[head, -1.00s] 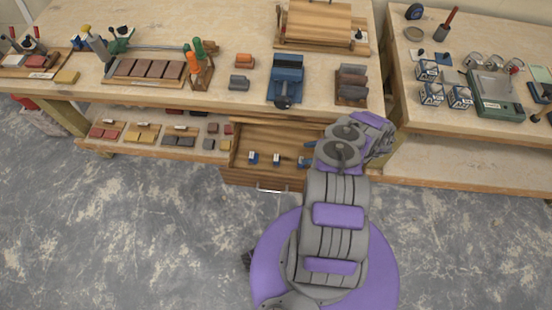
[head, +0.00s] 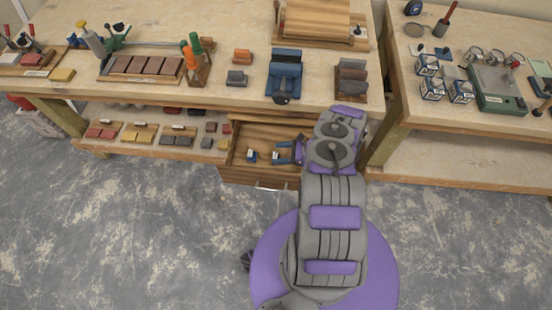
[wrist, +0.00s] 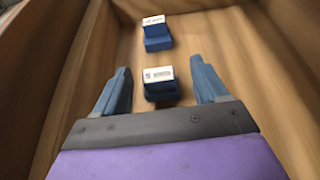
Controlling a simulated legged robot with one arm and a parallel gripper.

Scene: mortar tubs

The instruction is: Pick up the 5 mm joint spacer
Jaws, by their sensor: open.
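Two dark blue blocks with white labels lie in the open wooden drawer; the label markings are too small to read, so I cannot tell which is the 5 mm joint spacer. In the wrist view the nearer block (wrist: 161,89) lies between the two blue fingers of my gripper (wrist: 160,66), with a gap on each side. The farther block (wrist: 156,36) lies beyond the fingertips. In the head view my gripper (head: 280,153) is open inside the drawer, around the nearer block (head: 275,155). The farther block (head: 251,155) lies to its left.
The drawer's front wall (head: 258,178) and side walls enclose the blocks closely. The workbench top (head: 215,95) overhangs behind the drawer. A lower shelf with sanding blocks (head: 178,140) is to the left. The grey floor in front is clear.

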